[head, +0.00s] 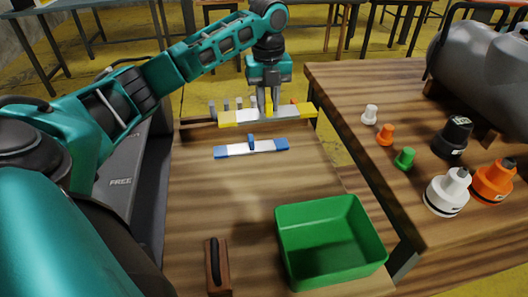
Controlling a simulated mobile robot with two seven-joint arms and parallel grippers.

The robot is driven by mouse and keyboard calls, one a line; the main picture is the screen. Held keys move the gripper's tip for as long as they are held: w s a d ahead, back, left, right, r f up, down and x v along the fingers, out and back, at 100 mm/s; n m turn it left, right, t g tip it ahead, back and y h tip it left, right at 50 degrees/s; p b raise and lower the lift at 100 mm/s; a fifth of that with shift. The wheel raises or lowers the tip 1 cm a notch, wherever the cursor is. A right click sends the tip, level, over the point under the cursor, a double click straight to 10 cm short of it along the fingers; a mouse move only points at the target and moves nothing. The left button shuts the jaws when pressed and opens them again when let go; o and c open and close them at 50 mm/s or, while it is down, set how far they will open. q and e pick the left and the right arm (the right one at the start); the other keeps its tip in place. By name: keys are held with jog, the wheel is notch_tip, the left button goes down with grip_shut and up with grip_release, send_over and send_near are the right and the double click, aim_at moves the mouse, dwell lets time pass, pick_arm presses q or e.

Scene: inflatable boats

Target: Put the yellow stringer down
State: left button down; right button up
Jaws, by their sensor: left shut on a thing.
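My left gripper (268,108) points down at the far end of the wooden table and is shut on the yellow stringer (300,112). The stringer is a long bar with yellow ends, a white stretch and a yellow upright grip in the middle. It lies crosswise, roughly level, in front of a low row of grey pegs. I cannot tell whether its underside touches the table or hangs just above it. A similar blue stringer (273,146), blue and white with a blue grip, lies on the table nearer to me. My right gripper is not in view.
A green open bin (335,272) stands empty at the near right. A brown block with a dark slot (217,268) lies near the front edge. A second table at right holds several caps, valves and a grey cylinder (490,70). The table's middle is clear.

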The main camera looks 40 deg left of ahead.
pick_arm(q)
notch_tip(320, 180, down, 19)
jog(key=b, duration=0.5)
jog(key=shift+f, duration=0.25)
jog(key=c, duration=1)
grip_release()
jog(key=shift+o, duration=0.2)
notch_tip(320, 180, up, 12)
jog(key=p, duration=0.3)
